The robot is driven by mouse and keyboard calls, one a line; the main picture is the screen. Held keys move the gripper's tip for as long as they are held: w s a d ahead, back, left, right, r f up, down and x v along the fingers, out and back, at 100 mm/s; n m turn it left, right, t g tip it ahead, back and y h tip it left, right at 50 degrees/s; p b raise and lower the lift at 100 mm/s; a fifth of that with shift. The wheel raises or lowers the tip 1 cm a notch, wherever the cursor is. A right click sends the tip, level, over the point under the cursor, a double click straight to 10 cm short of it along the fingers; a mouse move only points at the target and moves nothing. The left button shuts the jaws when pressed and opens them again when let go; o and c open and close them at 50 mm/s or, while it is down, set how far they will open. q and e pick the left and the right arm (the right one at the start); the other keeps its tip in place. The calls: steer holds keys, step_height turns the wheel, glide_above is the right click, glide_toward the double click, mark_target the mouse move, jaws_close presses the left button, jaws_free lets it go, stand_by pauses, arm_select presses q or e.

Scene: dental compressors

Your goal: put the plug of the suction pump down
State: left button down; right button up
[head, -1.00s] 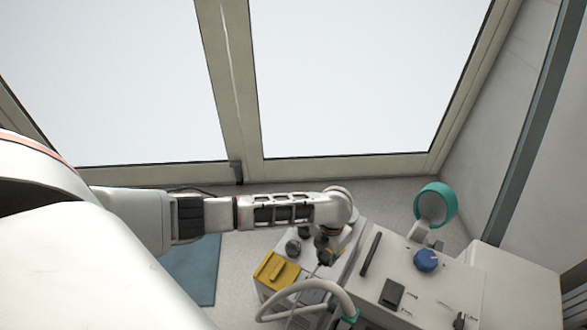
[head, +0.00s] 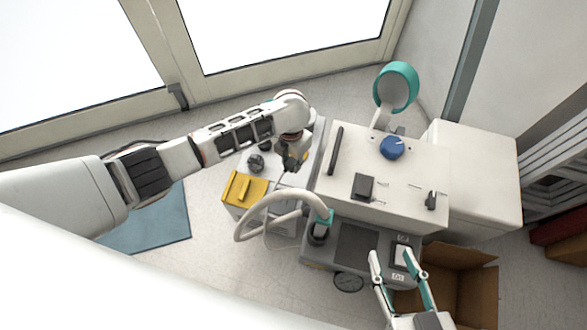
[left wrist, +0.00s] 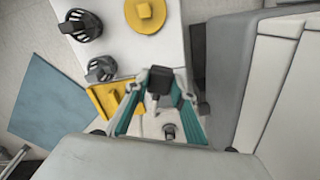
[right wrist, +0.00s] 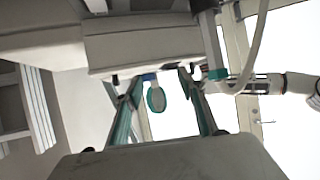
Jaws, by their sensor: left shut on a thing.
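The plug (left wrist: 159,82) is a small black block with a pale cord, seen in the left wrist view between my left fingertips. My left gripper (left wrist: 160,88) is shut on it, over a white unit with a yellow part and black knobs. In the head view my left gripper (head: 290,162) is above that white unit (head: 311,150), and the plug is hard to make out there. I cannot tell whether the plug touches the unit. My right gripper (head: 393,257) is open and empty, near the front right of the grey machine (head: 325,262).
A large white cabinet with a blue knob (head: 391,147) stands right of the left gripper. A pale hose (head: 248,216) loops in front. A yellow part (head: 243,188) is on the white unit. An open cardboard box (head: 470,285) is at lower right. A blue mat (head: 160,225) lies on the floor.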

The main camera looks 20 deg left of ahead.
mark_target(291, 162)
arm_select(q)
steer(key=f, duration=0.2)
steer(key=shift+s+f, duration=0.25)
steer(key=shift+f, duration=0.05)
steer(key=shift+w+f+b, duration=0.25)
steer(key=shift+b, duration=0.15)
steer(key=f, duration=0.1)
steer(key=f+b, duration=0.1)
steer(key=f, duration=0.1)
steer(key=f+b, duration=0.1)
steer(key=f, duration=0.1)
steer(key=shift+s+f, duration=0.2)
steer(key=shift+s, duration=0.05)
steer(key=shift+w+f+b, duration=0.1)
steer(key=shift+f+b, duration=0.1)
steer(key=shift+b, duration=0.15)
steer(key=shift+w+r, duration=0.25)
steer(key=shift+s+f, duration=0.1)
steer(key=shift+f, duration=0.6)
steer(key=c, duration=1.7)
jaws_free()
arm_select(e)
steer(key=a+m, duration=0.2)
steer(key=a, duration=0.1)
steer(key=a+m+y, duration=0.1)
steer(key=a, duration=0.1)
steer(key=shift+s+m+t, duration=0.3)
steer(key=shift+s+m, duration=0.1)
